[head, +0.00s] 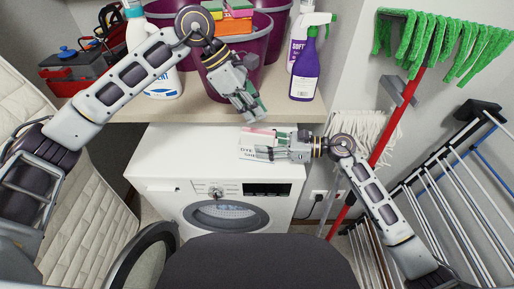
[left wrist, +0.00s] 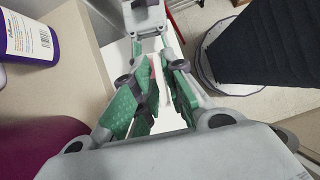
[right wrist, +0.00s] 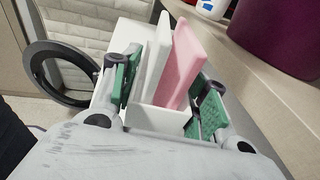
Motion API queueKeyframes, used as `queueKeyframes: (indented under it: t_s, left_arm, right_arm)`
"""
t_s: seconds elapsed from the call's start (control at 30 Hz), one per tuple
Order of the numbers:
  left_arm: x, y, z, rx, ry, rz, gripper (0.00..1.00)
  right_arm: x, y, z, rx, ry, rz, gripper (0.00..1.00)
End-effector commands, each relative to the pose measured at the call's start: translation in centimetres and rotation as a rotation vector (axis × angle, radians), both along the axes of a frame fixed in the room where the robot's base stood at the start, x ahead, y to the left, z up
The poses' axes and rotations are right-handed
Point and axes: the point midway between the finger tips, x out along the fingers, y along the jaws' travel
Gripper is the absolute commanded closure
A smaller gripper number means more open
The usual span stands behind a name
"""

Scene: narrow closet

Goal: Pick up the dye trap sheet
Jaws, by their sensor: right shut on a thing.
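A white box (right wrist: 162,120), lettered "DYE" in the head view (head: 248,151), stands over the washing machine's top. A white sheet (right wrist: 158,60) and a pink sheet (right wrist: 183,62) stand up out of it in the right wrist view; I cannot tell which is the dye trap sheet. My right gripper (head: 268,148) is shut on the box, its green-padded fingers on either side. My left gripper (head: 254,112) points down above the box, apart from it in the head view. Its green fingers (left wrist: 158,84) are spread, with white and a little pink beyond them; nothing is clearly held.
The white washing machine (head: 165,160) has its round door (head: 140,255) swung open at left. The shelf (head: 190,107) above holds purple tubs (head: 258,50), bottles including a purple one (head: 305,72), and a red toolbox (head: 75,70). A green mop (head: 440,40) and drying rack (head: 455,165) stand right.

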Motion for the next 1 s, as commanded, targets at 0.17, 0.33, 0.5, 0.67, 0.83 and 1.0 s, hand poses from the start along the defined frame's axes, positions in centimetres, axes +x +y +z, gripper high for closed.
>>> queueKeyframes:
  t_s: [0.17, 0.33, 0.5, 0.67, 0.83, 1.0]
  left_arm:
    - [0.9, 3.1, 1.0, 0.089, -0.057, -0.06, 0.87]
    - [1.2, 4.4, 1.5, 0.125, -0.076, -0.089, 0.87]
    - [1.2, 4.5, 1.5, 0.129, -0.078, -0.092, 0.87]
    - [1.2, 4.5, 1.5, 0.128, -0.078, -0.092, 0.87]
    - [1.2, 4.3, 1.0, 0.128, -0.075, -0.092, 0.87]
    - [1.1, 3.7, -0.4, 0.127, -0.074, -0.092, 0.87]
  right_arm:
    - [0.0, 0.0, -0.1, -0.002, 0.001, 0.0, 0.81]
    - [0.0, 0.0, -0.1, -0.002, 0.001, 0.0, 0.81]
    - [0.0, 0.0, -0.1, -0.002, 0.001, 0.0, 0.81]
    - [0.0, 0.0, -0.1, -0.002, 0.001, 0.0, 0.81]
    - [0.0, 0.0, -0.1, -0.002, 0.001, 0.0, 0.81]
    - [0.0, 0.0, -0.1, -0.002, 0.001, 0.0, 0.81]
